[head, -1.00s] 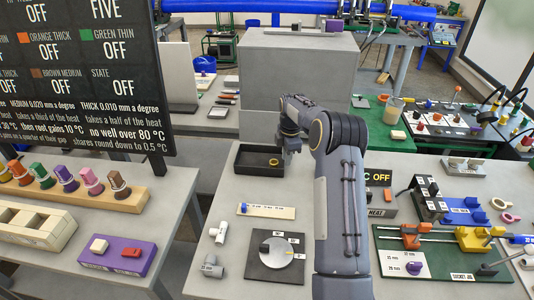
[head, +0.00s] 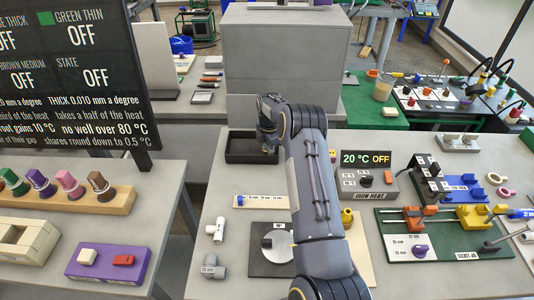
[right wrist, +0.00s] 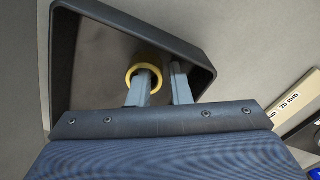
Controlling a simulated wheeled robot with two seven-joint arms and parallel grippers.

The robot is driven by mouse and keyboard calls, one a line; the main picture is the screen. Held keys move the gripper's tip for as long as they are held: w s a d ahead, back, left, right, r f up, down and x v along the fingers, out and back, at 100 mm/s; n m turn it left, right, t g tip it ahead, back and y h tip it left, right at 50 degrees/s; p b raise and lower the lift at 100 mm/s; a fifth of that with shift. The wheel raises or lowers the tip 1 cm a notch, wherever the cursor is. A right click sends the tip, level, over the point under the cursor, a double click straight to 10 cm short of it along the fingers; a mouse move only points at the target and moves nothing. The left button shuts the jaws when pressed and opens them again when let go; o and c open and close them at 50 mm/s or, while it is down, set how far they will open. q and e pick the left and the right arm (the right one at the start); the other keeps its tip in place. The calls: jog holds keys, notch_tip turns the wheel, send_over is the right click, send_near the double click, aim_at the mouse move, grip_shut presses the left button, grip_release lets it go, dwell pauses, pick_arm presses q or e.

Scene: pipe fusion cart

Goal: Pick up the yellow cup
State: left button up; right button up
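The yellow cup (right wrist: 134,70) shows as a small yellow ring in the black tray (right wrist: 62,75) in the right wrist view. In the head view only a bit of the cup (head: 270,151) shows under my right gripper (head: 267,147), inside the tray (head: 236,157). In the right wrist view, one finger of my right gripper (right wrist: 163,78) reaches into the ring and the other stands just outside it, with the cup's wall between them. A gap shows between the fingers, so they look open. The cup's lower part is hidden. My left gripper is not in view.
A large grey block (head: 285,60) stands behind the tray. The iron heat box (head: 368,181) and socket jig (head: 440,235) are to the right of my arm.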

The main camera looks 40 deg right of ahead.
grip_shut()
